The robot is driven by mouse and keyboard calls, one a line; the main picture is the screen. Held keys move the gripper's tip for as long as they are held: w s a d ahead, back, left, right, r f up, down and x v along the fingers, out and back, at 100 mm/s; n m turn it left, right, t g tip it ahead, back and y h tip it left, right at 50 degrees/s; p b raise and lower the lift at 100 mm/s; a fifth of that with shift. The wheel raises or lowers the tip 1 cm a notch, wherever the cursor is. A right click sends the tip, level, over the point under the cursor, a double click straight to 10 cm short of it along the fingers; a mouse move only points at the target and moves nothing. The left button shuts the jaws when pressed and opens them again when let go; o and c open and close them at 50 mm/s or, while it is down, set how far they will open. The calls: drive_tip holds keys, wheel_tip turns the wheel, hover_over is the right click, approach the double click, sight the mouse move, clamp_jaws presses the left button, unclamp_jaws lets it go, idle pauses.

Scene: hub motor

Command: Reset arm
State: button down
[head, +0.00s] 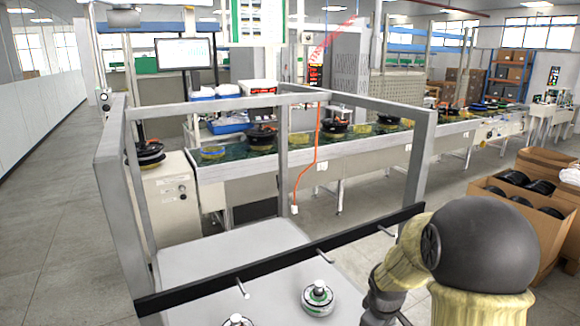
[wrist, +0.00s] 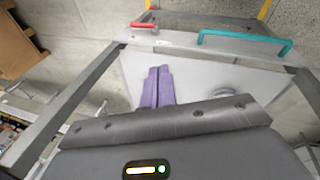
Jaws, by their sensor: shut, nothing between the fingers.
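My arm (head: 455,250) shows at the right front of the head view as a dark ball joint with beige covers. My gripper is out of sight in the head view. In the wrist view, my gripper (wrist: 159,73) has its two purple fingers together with nothing between them. It is above a pale work table (wrist: 200,73). The table also shows in the head view (head: 205,255). Two round white and green hub parts lie at the front of that view, one whole (head: 318,297) and one cut by the lower edge (head: 237,321).
A grey metal frame (head: 280,140) stands around the table, with a black bar (head: 280,258) carrying pegs across it. A conveyor (head: 330,158) with several motors runs behind. Cardboard boxes (head: 525,215) stand at right. Red (wrist: 127,28) and teal (wrist: 240,36) handles show in the wrist view.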

drive_tip(key=s+a+r+m+p, duration=0.1)
drive_tip(key=s+a+r+m, duration=0.2)
drive_tip(key=s, duration=0.4)
drive_tip(key=s+a+r+m+y+p, duration=0.1)
drive_tip(key=s+a+r+m, duration=0.2)
drive_tip(key=s+m, duration=0.2)
drive_tip(key=s, duration=0.3)
drive_tip(key=shift+s+r+m+g, duration=0.2)
drive_tip(key=shift+s+m+g, duration=0.05)
drive_tip(key=shift+m+g, duration=0.05)
